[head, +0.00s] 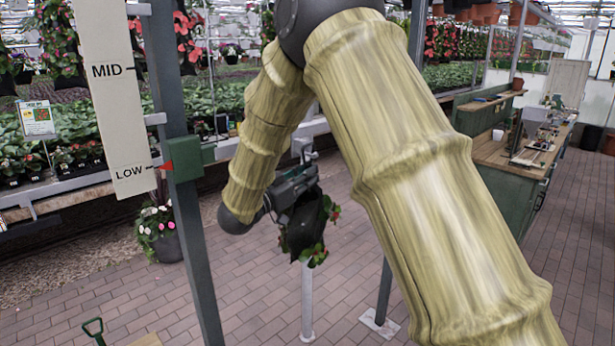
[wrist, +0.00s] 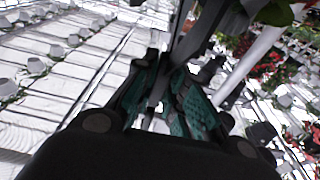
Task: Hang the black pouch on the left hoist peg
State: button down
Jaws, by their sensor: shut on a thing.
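The black pouch (head: 303,232), with green leaves and red flowers at its edges, hangs from my gripper (head: 304,190) in the middle of the head view. My gripper is shut on its upper part. In the wrist view my gripper's teal-padded fingers (wrist: 170,92) close around a dark strip, and leaves show at the top right edge. A pale metal post (head: 307,305) stands behind the pouch, with a fitting (head: 303,148) at its top just above my gripper. I cannot tell whether this fitting is the left hoist peg, or whether the pouch touches it.
A grey upright (head: 183,220) carries a green slider (head: 188,160) with a red pointer at LOW on the white scale board (head: 118,110). A flower pot (head: 160,232) stands on the paving at left. A green workbench (head: 510,170) is at right. Open brick floor lies between.

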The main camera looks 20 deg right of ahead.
jog(key=shift+w+f+b, duration=0.1)
jog(key=shift+f+b, duration=0.3)
jog(key=shift+f, duration=0.3)
dwell(0.5)
dwell(0.3)
